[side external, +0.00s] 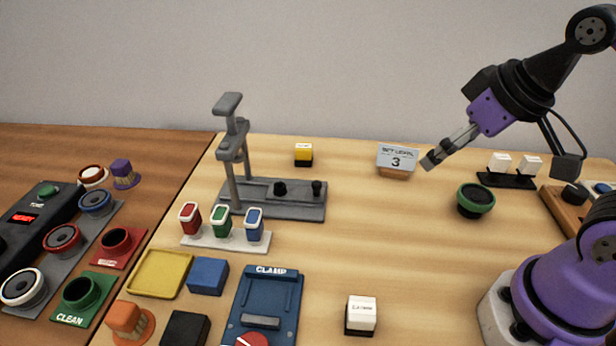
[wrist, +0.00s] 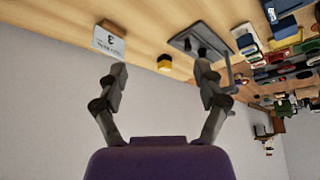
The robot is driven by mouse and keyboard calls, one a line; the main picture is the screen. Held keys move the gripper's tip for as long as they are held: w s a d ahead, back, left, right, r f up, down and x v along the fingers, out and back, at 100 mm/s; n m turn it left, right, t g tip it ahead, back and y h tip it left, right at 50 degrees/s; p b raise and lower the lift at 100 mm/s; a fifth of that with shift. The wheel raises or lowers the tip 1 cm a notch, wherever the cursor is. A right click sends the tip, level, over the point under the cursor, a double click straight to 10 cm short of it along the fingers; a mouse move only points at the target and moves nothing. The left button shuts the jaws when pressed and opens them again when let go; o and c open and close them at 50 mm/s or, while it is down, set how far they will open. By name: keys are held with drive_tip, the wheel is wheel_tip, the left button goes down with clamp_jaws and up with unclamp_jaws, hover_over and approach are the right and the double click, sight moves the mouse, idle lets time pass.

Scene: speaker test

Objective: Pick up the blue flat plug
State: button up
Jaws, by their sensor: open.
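The blue flat plug (side external: 254,222) has a white-rimmed top and stands upright at the right end of a white rack (side external: 228,240). A green plug (side external: 221,220) and a red plug (side external: 190,217) stand beside it to the left. My gripper (side external: 432,161) is raised at the right, well apart from the rack, near the level card. In the wrist view my gripper (wrist: 160,75) has its two fingers spread with nothing between them. The plugs are too small there to tell apart surely.
A grey press stand (side external: 300,205) rises just behind the rack. A blue clamp (side external: 265,300), a blue block (side external: 208,276) and a yellow tray (side external: 160,274) lie in front. A level card (side external: 397,158) and green-rimmed speaker (side external: 475,200) are at right. The table's middle is clear.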

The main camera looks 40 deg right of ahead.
drive_tip(key=n+g+y, duration=0.2)
drive_tip(key=n+y, duration=0.1)
drive_tip(key=n, duration=0.6)
approach(254, 217)
drive_tip(key=w+f, duration=0.1)
drive_tip(key=f, duration=0.1)
drive_tip(key=x, duration=0.4)
drive_tip(key=shift+w+a+f, duration=0.15)
drive_tip(key=shift+w+a, duration=0.1)
drive_tip(key=shift+a, duration=0.05)
drive_tip(key=x, duration=0.5)
drive_tip(key=shift+s+a+f, duration=0.15)
drive_tip(key=shift+s+f, duration=0.1)
drive_tip(key=shift+f, duration=0.15)
drive_tip(key=c, duration=1)
